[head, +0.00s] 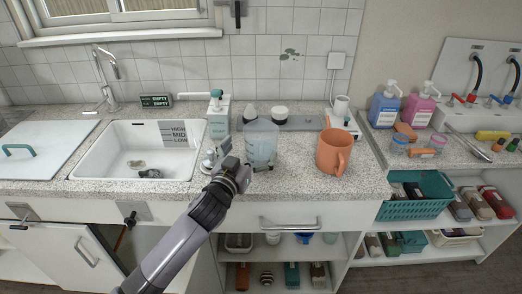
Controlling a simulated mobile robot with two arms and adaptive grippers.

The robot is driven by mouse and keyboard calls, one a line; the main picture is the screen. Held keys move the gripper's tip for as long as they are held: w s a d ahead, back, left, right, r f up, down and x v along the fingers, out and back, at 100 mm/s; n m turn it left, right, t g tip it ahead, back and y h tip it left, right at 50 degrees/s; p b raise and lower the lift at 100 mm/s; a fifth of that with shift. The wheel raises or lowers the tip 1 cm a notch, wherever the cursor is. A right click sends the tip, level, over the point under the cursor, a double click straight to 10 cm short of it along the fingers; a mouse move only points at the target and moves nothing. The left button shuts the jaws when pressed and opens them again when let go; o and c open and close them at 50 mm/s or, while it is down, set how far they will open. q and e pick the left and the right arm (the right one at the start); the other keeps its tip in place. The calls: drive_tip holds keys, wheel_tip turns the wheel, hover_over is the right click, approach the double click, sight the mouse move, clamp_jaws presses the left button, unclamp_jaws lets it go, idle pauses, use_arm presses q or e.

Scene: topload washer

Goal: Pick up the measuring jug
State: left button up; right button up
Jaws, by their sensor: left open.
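The measuring jug (262,140) looks like the clear, bluish see-through container standing upright on the speckled counter, right of the sink. My left gripper (243,164) is open at the jug's lower front left, with a dark fingertip low by its base. I cannot tell whether a finger touches the jug. The gripper and wrist partly cover the counter just left of the jug. My right gripper is not in view.
An orange jug (333,152) with a handle stands to the right. A soap dispenser (218,117) and small bottles stand behind. The white sink (112,163) lies to the left. A drawer handle (289,224) sticks out below the counter. Bare counter lies in front of the orange jug.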

sight(254, 142)
use_arm(q)
drive_tip(key=x, duration=0.4)
drive_tip(key=shift+w+f+p, duration=0.1)
drive_tip(key=shift+w+p, duration=0.15)
drive_tip(key=shift+p, duration=0.15)
drive_tip(key=shift+w+d, duration=0.15)
drive_tip(key=shift+w, duration=0.2)
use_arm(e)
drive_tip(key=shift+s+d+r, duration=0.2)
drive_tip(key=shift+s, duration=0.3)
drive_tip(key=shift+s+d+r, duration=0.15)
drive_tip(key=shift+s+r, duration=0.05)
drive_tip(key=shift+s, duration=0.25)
use_arm(q)
drive_tip(key=shift+c, duration=0.4)
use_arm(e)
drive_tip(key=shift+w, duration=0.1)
use_arm(q)
drive_tip(key=shift+c, duration=1.3)
drive_tip(key=c, duration=1.6)
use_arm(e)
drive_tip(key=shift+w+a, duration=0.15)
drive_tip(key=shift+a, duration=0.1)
